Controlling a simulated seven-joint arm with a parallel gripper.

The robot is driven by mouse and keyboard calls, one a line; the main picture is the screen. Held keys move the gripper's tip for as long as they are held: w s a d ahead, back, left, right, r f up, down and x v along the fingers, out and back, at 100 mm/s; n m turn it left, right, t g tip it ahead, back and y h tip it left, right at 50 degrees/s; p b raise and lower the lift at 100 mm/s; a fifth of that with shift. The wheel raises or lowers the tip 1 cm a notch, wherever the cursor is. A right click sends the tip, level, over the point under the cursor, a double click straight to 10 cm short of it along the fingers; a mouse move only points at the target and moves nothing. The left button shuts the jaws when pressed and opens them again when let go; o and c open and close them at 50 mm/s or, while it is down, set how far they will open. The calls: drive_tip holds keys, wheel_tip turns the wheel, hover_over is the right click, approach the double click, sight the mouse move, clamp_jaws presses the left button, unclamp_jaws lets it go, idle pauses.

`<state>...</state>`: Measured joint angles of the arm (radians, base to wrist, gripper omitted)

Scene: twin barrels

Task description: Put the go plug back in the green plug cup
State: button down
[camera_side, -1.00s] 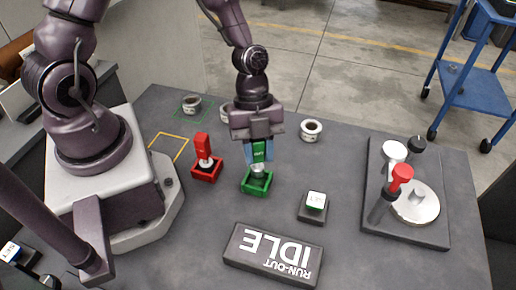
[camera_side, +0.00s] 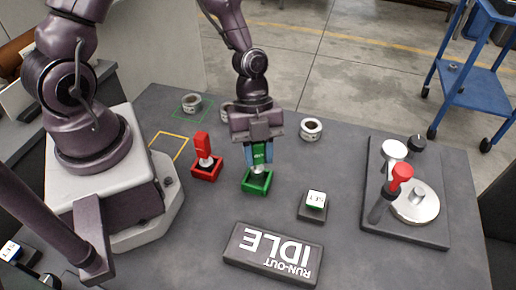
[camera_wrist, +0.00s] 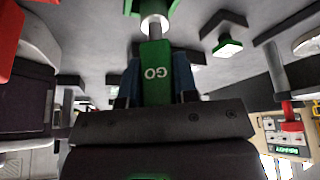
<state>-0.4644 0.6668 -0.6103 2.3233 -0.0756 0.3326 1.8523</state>
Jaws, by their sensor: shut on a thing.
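The green go plug (camera_side: 259,155) is upright between the fingers of my gripper (camera_side: 258,152), which is shut on it. Its GO lettering shows in the wrist view (camera_wrist: 156,75). The green plug cup (camera_side: 257,182) sits on the table directly below, and the plug's metal lower end is at the cup's opening. Part of the green cup also shows at the top of the wrist view (camera_wrist: 152,8), at the plug's metal end. I cannot tell how deep the metal end sits in the cup.
A red plug (camera_side: 203,146) stands in a red cup (camera_side: 206,170) just left. A button box (camera_side: 313,205), a run-out sign reading IDLE (camera_side: 273,253) and a lever plate (camera_side: 408,222) lie right and in front. Small white pots (camera_side: 311,129) stand behind.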

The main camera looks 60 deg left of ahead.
drive_tip(key=shift+f, duration=1.15)
drive_tip(key=c, duration=0.8)
unclamp_jaws()
drive_tip(key=v, duration=1.3)
